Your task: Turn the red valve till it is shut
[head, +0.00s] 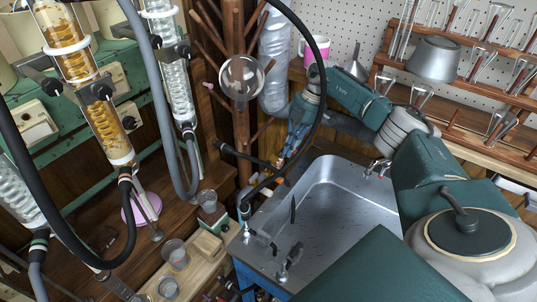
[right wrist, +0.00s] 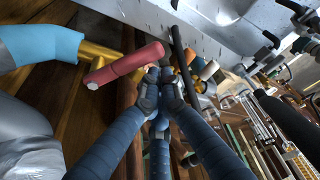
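The red valve handle (right wrist: 125,66) is a thick red bar on a yellow pipe (right wrist: 97,52) in the right wrist view. It lies aslant, its far end close to my fingertips. In the head view my right gripper (head: 286,158) points down beside the wooden post, left of the sink. The handle is not clear there, partly behind the gripper. My left gripper is not in view.
A steel sink (head: 335,195) lies right of my right gripper. A wooden peg post (head: 238,130) and a silver duct (head: 273,60) stand close by. A black hose (head: 322,75) loops past my right arm. Glassware on racks (head: 455,125) fills the right back.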

